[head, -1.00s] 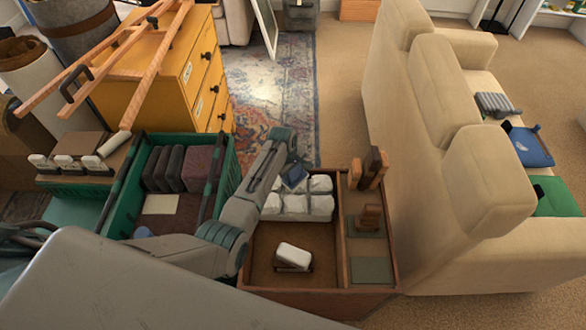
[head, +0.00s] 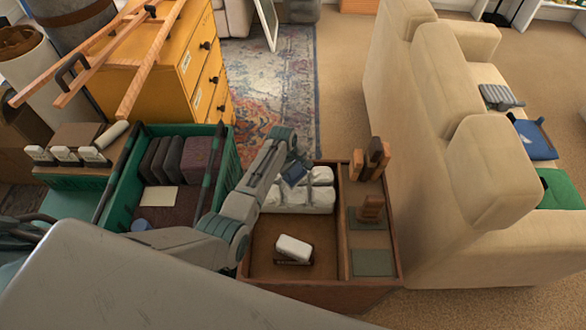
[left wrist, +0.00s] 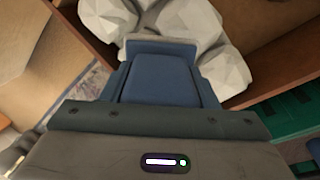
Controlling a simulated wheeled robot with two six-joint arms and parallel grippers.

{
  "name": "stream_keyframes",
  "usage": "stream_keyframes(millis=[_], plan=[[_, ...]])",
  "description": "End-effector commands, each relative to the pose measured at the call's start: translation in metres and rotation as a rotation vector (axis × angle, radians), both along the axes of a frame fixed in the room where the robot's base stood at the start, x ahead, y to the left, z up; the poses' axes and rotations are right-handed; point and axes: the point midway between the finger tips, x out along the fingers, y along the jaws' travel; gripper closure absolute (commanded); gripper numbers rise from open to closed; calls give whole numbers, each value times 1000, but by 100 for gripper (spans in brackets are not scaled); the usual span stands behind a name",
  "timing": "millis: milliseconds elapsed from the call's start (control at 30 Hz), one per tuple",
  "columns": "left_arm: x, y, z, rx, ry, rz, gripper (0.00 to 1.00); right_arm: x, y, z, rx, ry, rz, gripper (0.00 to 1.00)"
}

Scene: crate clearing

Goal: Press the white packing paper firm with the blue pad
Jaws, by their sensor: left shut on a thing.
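The white packing paper (head: 316,200) lies as crumpled lumps in the back of the wooden crate's left compartment; it also shows in the left wrist view (left wrist: 229,72). My left gripper (head: 291,163) is over the paper's back left part. It is shut on the blue pad (head: 294,174), which also fills the middle of the left wrist view (left wrist: 158,82). The pad is at the paper and seems to touch it; the contact itself is hidden. My right gripper is not in view.
The wooden crate (head: 320,287) also holds a white block (head: 293,247) in front and brown wooden pieces (head: 369,206) on the right. A green crate (head: 118,195) with dark packages stands left. A beige sofa (head: 440,170) is close on the right.

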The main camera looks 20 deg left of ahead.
Motion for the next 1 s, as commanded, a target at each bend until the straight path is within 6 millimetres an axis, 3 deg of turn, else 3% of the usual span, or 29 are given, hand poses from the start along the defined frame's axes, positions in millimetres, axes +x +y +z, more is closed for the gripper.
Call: stream_keyframes(millis=[733,1000], plan=[[-1,0,-40,0,2,0,96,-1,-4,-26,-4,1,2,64],[-2,0,-42,0,4,1,96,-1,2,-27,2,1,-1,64]])
